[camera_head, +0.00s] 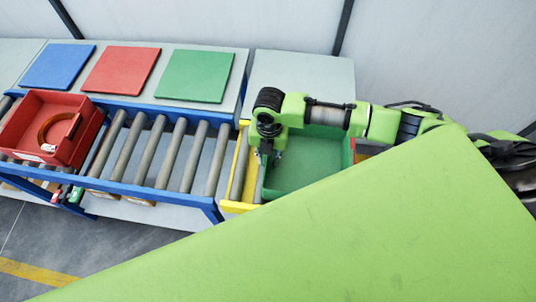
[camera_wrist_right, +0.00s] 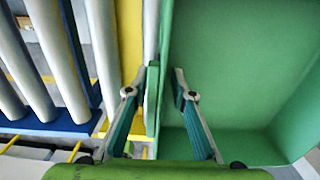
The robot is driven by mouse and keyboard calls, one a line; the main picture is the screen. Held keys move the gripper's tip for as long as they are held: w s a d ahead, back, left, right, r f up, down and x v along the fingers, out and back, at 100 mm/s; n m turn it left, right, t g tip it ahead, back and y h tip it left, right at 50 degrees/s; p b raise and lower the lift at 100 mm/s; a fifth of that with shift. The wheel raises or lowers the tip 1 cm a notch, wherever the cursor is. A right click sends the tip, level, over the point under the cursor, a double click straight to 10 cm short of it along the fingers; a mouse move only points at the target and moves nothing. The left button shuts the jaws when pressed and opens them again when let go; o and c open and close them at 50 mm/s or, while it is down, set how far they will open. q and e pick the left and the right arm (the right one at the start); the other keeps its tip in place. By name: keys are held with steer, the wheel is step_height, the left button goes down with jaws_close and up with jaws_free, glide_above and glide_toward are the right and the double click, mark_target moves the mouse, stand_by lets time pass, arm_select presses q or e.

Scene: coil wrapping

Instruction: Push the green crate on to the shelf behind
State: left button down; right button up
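The green crate (camera_head: 302,176) sits at the right end of the roller line, partly over the yellow-framed section. Its inside looks empty, and its near right part is hidden. My right gripper (camera_head: 270,155) is at the crate's left wall. In the right wrist view my right gripper (camera_wrist_right: 166,72) has one finger on each side of the green crate's wall (camera_wrist_right: 154,112), with a gap visible between the fingertips. Behind the crate, the grey shelf (camera_head: 305,72) has a bare top there. A green mat (camera_head: 195,76) lies on the shelf further left. My left gripper is out of view.
A red crate (camera_head: 84,142) with a brown ring-shaped coil (camera_head: 62,122) stands on the blue-framed roller conveyor (camera_head: 150,192) at left. Red (camera_head: 121,70) and blue (camera_head: 58,66) mats lie on the shelf. The rollers between the crates are clear. A large green surface covers the lower right.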

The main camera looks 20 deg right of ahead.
jaws_close()
steer(key=shift+w, duration=0.1)
steer(key=shift+w+d+b, duration=0.45)
steer(key=shift+w+d, duration=0.15)
steer(key=shift+w, duration=0.5)
steer(key=shift+w+d+b, duration=0.4)
steer(key=shift+w+d, duration=0.25)
steer(key=shift+w, duration=0.4)
steer(key=shift+w+d+b, duration=0.45)
steer(key=shift+w+d, duration=0.15)
steer(key=shift+w, duration=0.5)
steer(key=shift+w+d+b, duration=0.45)
steer(key=shift+w+b, duration=0.05)
steer(key=shift+w, duration=0.35)
steer(key=shift+w+d+b, duration=0.5)
steer(key=shift+w, duration=0.35)
steer(key=shift+w+d+b, duration=0.45)
steer(key=shift+w+b, duration=0.05)
steer(key=shift+w, duration=0.35)
steer(key=shift+w+d, duration=0.1)
steer(key=shift+w, duration=0.15)
